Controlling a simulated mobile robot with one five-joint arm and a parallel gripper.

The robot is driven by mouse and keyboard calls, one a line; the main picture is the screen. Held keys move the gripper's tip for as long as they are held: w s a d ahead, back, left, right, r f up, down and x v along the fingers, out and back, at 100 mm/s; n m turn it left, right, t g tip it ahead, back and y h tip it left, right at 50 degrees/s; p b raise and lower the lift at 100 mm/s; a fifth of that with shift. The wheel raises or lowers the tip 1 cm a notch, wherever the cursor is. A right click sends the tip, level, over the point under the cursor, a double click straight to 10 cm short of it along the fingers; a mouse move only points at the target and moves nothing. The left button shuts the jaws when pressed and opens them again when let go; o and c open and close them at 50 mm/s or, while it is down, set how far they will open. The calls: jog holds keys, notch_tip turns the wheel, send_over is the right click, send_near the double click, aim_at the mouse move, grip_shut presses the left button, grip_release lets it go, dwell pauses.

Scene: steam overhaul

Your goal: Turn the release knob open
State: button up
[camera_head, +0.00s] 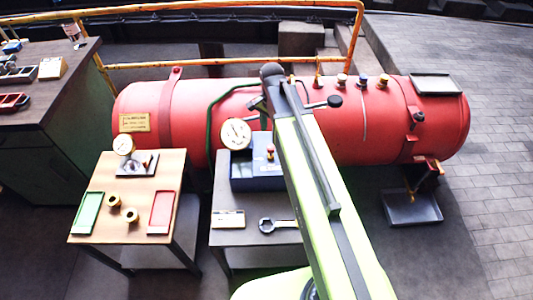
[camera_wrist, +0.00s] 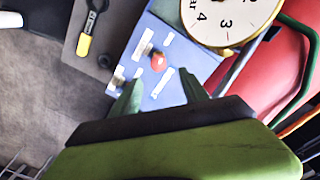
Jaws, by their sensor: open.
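A blue box (camera_head: 243,183) stands on the grey middle table, partly hidden by my arm. Its top, with white labels, shows in the wrist view (camera_wrist: 185,57). A red knob (camera_wrist: 158,62) sits on the box top, also visible in the head view (camera_head: 270,152). A smaller dark knob (camera_wrist: 118,79) is near the box's edge. Which of them is the release knob, I cannot tell. My gripper (camera_wrist: 162,92) is open and empty, its fingers apart over the box, with the red knob ahead of the gap between them. I cannot make out the fingers in the head view.
A round gauge (camera_head: 236,134) stands close by the box; its dial (camera_wrist: 225,18) is near my gripper's right side. A red tank (camera_head: 210,100) lies behind, with a green pipe (camera_wrist: 308,70). A wooden-topped table (camera_head: 95,229) stands left.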

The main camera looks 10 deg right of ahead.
aim_at(271, 146)
notch_tip(271, 146, down, 9)
jog(key=b, duration=0.7)
jog(key=shift+r, duration=0.1)
